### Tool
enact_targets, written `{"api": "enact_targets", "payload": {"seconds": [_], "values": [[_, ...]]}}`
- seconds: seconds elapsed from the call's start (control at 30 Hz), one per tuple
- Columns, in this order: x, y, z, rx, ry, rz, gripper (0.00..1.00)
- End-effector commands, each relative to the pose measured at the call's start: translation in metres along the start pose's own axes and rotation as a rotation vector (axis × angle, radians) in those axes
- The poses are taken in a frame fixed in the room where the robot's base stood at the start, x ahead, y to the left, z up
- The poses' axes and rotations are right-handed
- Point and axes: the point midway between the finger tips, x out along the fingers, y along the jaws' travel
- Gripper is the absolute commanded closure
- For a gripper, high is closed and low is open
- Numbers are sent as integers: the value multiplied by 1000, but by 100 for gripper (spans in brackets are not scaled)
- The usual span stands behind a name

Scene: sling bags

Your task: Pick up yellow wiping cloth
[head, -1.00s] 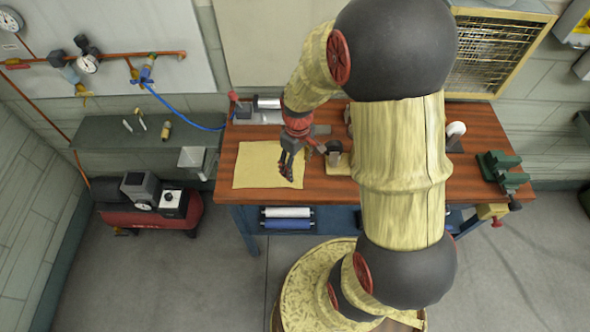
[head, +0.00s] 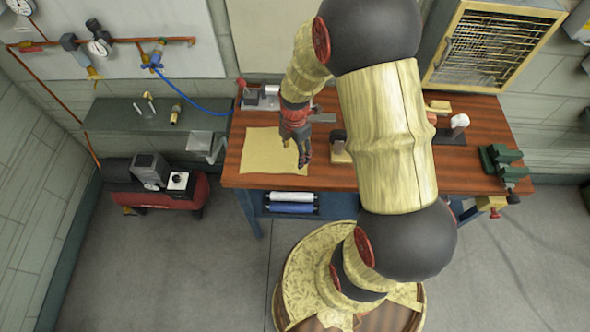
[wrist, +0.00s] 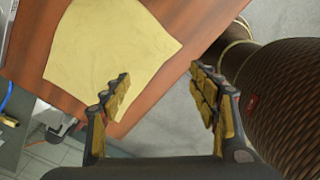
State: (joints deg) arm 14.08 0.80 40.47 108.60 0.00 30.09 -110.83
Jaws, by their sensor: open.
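The yellow wiping cloth (head: 270,153) lies flat on the left part of the wooden workbench top. In the wrist view the cloth (wrist: 105,48) shows above the left finger, with the bench edge running diagonally past it. My gripper (head: 303,158) hangs over the right side of the cloth in the head view, hiding a small part of it. In the wrist view my gripper (wrist: 160,95) is open and empty, its fingers well apart.
The workbench (head: 300,178) carries a metal device (head: 262,97) behind the cloth and a green vise (head: 503,163) at the right. A small wooden-based item (head: 340,152) stands just right of my gripper. A red compressor (head: 165,190) stands on the floor at left.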

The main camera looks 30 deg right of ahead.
Motion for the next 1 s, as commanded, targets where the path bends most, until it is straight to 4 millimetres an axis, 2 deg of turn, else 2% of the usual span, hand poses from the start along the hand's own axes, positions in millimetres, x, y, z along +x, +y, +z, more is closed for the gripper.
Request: {"api": "enact_targets", "payload": {"seconds": [0.27,0.8,1.0], "values": [[15,-1,0,-9,1,-2,39],[84,-1,0,-7,1,-2,39],[99,-1,0,-7,1,-1,39]]}}
